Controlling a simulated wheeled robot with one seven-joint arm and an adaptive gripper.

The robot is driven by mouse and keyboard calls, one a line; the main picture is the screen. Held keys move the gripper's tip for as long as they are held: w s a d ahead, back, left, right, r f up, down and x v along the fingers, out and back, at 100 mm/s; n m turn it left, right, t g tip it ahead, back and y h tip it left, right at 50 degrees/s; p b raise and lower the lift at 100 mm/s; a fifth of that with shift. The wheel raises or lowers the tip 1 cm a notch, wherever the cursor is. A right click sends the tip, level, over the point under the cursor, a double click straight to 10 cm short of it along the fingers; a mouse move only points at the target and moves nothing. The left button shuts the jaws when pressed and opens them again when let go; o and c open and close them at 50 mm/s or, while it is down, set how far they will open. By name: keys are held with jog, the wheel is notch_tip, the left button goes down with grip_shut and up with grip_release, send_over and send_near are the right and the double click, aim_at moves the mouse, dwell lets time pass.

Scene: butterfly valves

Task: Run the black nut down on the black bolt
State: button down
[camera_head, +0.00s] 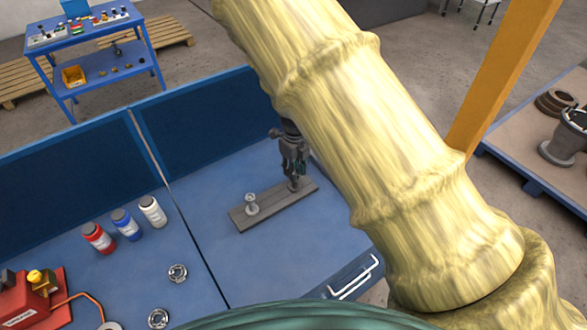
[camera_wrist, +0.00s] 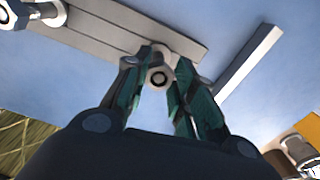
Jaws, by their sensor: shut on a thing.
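A long grey plate (camera_head: 272,206) lies on the blue bench top, with two bolt positions along it. My gripper (camera_head: 296,180) points down at the plate's right end. In the wrist view its green-padded fingers (camera_wrist: 158,68) are closed around a small nut (camera_wrist: 160,77), seen end-on as a pale grey piece with a dark ring at its centre. It sits over the plate (camera_wrist: 190,32). The bolt there is largely hidden, so I cannot tell how far the nut is down. A silver bolt (camera_head: 251,204) stands upright at the plate's left end, clear of my gripper.
Red, blue and white bottles (camera_head: 126,224) stand on the bench's left part. Two metal rings (camera_head: 177,273) lie in front of them. A red device (camera_head: 32,298) is at lower left. A blue upright panel (camera_head: 200,120) closes the back. Bench around the plate is clear.

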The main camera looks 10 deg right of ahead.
jog(key=m, duration=0.5)
jog(key=shift+d+m, duration=0.15)
jog(key=shift+m, duration=0.25)
jog(key=c, duration=1.4)
grip_release()
jog(key=shift+r, duration=0.1)
